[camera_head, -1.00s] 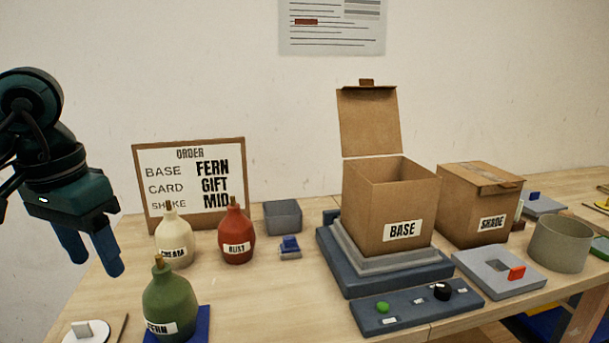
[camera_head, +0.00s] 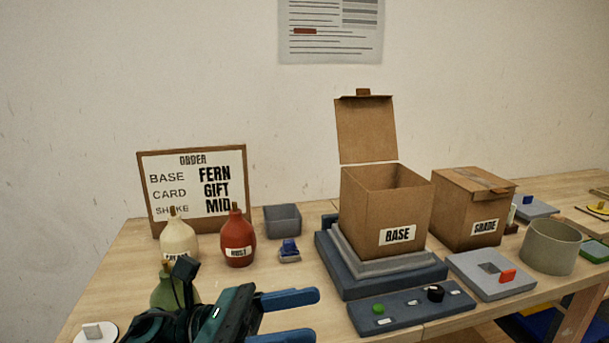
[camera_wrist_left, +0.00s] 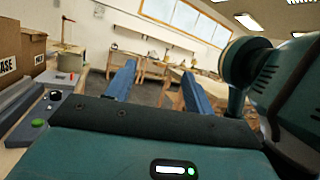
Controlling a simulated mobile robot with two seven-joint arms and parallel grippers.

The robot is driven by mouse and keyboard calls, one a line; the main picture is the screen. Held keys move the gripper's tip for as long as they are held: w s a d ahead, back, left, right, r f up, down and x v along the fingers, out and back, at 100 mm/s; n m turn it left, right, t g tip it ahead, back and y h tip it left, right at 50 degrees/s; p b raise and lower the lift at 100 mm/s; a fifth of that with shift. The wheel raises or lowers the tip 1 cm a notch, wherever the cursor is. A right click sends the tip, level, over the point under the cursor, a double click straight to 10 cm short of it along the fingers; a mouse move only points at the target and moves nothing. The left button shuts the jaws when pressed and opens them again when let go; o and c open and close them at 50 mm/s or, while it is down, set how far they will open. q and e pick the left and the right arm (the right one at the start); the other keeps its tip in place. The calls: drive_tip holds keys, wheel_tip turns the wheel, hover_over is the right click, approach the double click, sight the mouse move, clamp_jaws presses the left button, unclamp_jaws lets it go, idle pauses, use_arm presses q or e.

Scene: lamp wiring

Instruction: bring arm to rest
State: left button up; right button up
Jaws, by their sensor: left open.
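My left gripper (camera_head: 300,318) is open and empty in the head view. It is low at the front of the table, its blue fingers pointing right. In the left wrist view its two fingers (camera_wrist_left: 155,90) stand apart with nothing between them, facing across the room. The gripper partly hides the green bottle (camera_head: 164,292) in the head view. My right gripper does not show.
An open box marked BASE (camera_head: 385,212) stands on a stepped platform, with a button panel (camera_head: 395,311) in front. A closed SHADE box (camera_head: 465,215), a cream bottle (camera_head: 178,240), a red bottle (camera_head: 237,240) and an order board (camera_head: 242,160) stand around it.

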use_arm(q)
drive_tip(key=w+a+f+n+t+y, duration=0.2)
drive_tip(key=f+n+t+y, duration=0.3)
drive_tip(key=n, duration=0.6)
drive_tip(key=w+a+f+n+t+y+p, duration=0.1)
drive_tip(key=w+a+f+n+t, duration=0.15)
drive_tip(key=n+t, duration=0.7)
drive_tip(key=w+a+f+n+t+y, duration=0.1)
drive_tip(key=a+f+n+t+y, duration=0.3)
drive_tip(key=n, duration=0.9)
drive_tip(key=s+a+f+n+g+y, duration=0.1)
drive_tip(key=s+f+n+g+y, duration=0.1)
drive_tip(key=s+f+n, duration=0.2)
drive_tip(key=s+a+f+n+g+y+p, duration=0.1)
drive_tip(key=s+a+f+n+g+y, duration=0.1)
drive_tip(key=f+n, duration=0.5)
drive_tip(key=s+a+f+n+g+y, duration=0.1)
drive_tip(key=s+f+n+y, duration=0.3)
drive_tip(key=f, duration=0.7)
drive_tip(key=s+n+g, duration=0.1)
drive_tip(key=s+n, duration=0.1)
drive_tip(key=s, duration=0.1)
drive_tip(key=shift+a+f, duration=0.15)
drive_tip(key=shift+a, duration=0.05)
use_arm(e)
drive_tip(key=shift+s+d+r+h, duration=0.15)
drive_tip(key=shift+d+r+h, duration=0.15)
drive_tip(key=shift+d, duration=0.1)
